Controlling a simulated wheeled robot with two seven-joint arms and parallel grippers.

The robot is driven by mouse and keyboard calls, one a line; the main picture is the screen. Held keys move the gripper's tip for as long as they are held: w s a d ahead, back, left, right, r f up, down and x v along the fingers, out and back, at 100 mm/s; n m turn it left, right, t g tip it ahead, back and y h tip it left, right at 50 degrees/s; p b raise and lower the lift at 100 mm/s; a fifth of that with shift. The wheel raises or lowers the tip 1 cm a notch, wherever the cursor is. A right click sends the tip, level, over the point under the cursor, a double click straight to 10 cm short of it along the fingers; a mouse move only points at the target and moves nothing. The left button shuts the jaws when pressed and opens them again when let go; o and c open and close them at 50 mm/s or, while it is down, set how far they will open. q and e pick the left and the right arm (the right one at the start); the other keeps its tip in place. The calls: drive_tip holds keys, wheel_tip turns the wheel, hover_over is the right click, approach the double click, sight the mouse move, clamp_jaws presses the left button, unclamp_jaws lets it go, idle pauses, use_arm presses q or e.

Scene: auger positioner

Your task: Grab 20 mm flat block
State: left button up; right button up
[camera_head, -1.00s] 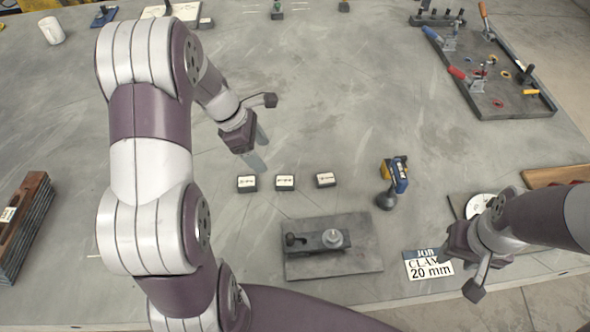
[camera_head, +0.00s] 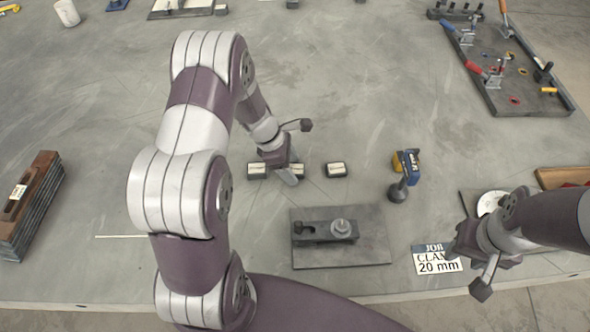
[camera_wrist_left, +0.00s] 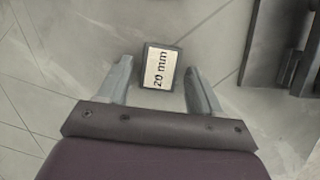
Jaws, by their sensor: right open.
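The flat block labelled 20 mm (camera_wrist_left: 159,66) is a small dark block with a white label, lying on the grey table. In the left wrist view it sits between the two fingertips of my left gripper (camera_wrist_left: 160,80), with a gap on each side. In the head view my left gripper (camera_head: 290,178) is over the middle of a row of three blocks and partly hides the middle one (camera_head: 298,168). The other blocks lie to its left (camera_head: 257,171) and right (camera_head: 336,170). My right gripper (camera_head: 453,248) is open near the job card.
A grey plate with a clamp (camera_head: 350,254) lies in front of the blocks. A blue and yellow tool (camera_head: 404,170) stands to their right. The job card (camera_head: 437,260) reads 20 mm. A dark stack (camera_head: 30,205) is at left, a tool tray (camera_head: 500,92) at far right.

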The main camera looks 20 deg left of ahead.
use_arm(q)
clamp_jaws()
